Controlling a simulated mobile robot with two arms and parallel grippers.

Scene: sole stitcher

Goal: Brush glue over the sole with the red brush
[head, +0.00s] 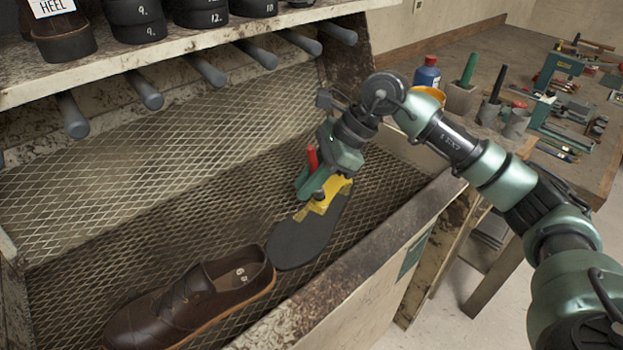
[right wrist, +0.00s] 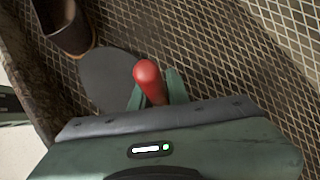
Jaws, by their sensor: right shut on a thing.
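The dark grey sole (head: 303,240) lies on the wire mesh in the head view, its near end by the brown shoe (head: 185,305). In the right wrist view the sole (right wrist: 103,75) lies beyond the fingers, with the shoe (right wrist: 66,28) at the upper left. My right gripper (head: 312,187) is over the far part of the sole, shut on the red brush (head: 312,158). Its red handle (right wrist: 149,78) stands up between the fingers; the bristles are hidden. Yellow patches show around the fingertips; I cannot tell if they are glue. My left gripper is not in view.
The mesh-lined bin has a worn front rim (head: 345,262). Above it are grey pegs and a shelf (head: 150,55) with black heels. A workbench at the right holds a blue bottle (head: 427,73), a yellow-rimmed pot (head: 430,94), cups and tools.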

